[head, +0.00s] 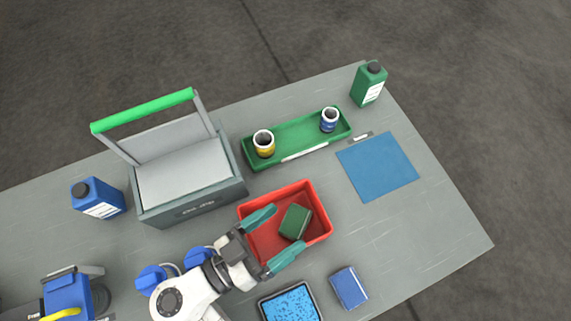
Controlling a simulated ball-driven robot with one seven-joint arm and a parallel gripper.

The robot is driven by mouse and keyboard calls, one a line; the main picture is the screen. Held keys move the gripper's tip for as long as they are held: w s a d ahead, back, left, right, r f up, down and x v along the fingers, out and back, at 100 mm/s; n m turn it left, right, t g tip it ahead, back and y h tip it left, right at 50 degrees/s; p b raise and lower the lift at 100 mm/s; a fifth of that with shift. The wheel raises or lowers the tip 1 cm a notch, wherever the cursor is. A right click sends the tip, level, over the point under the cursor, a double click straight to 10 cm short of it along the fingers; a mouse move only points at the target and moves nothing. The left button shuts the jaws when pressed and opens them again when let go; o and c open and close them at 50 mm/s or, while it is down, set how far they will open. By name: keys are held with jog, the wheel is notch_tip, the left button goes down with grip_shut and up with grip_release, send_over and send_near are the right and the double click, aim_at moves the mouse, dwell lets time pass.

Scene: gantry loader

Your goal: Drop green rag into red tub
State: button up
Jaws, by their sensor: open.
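The green rag (296,222) is a dark green folded block. It lies inside the red tub (313,187), tilted, near the middle of its floor. My gripper (274,241) is open, with its two teal fingers spread wide on either side of the rag in the picture. The fingers appear over the tub, one across its left part and one across its lower wall. They look apart from the rag; their exact height above the tub is hard to tell. The fingers and wrist hide the tub's left and lower-left parts.
A grey case with a green handle (143,110) stands left of the tub. A green tray (290,134) with two cups lies behind. A blue mat (378,167) is at right. A blue block (349,288) and a blue-filled tray (290,304) lie in front. Bottles (369,84) stand at the edges.

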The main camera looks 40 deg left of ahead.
jog(key=shift+r, duration=0.1)
jog(key=s+d+r, duration=0.3)
jog(key=s+r, duration=0.3)
jog(key=s+d+r, duration=0.3)
jog(key=s+r, duration=0.3)
jog(key=shift+s+d+r, duration=0.2)
jog(key=shift+d+r, duration=0.1)
jog(key=shift+r, duration=0.1)
